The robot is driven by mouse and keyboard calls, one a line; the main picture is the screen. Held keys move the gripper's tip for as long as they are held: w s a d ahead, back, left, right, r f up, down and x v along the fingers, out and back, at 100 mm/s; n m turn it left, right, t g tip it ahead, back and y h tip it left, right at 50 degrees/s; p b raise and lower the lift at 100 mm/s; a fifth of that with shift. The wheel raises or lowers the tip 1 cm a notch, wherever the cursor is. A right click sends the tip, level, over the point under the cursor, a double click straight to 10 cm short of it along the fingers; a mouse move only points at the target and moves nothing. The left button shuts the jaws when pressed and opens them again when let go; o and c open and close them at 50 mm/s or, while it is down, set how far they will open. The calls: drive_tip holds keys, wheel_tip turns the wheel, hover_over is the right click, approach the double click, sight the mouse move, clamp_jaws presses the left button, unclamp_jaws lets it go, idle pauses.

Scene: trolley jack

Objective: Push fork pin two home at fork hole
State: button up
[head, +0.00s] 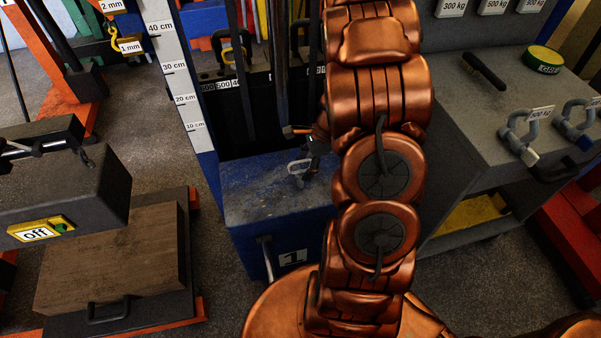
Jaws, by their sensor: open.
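My copper arm fills the middle of the view. My gripper (312,152), small and dark, shows partly at the arm's left edge, above the blue block (240,195) marked 1. A small grey metal piece (299,168) is at or just below the fingertips; I cannot tell if they touch. A short copper-coloured rod end (296,131) shows just above it. A bent metal pin or handle (266,257) stands at the front of the block, left of the label. I cannot make out which piece is fork pin two, and the fork hole is not clearly visible, perhaps behind my arm.
A height scale (180,85) stands left of the block. A dark box marked off (75,195) and a wooden-topped platform (115,260) are at left. A grey cart (480,130) with shackles (525,135) is at right. Floor shows between them.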

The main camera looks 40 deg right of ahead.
sight(301, 170)
drive_tip(key=shift+x, duration=1.6)
drive_tip(key=shift+a+r, duration=0.1)
clamp_jaws()
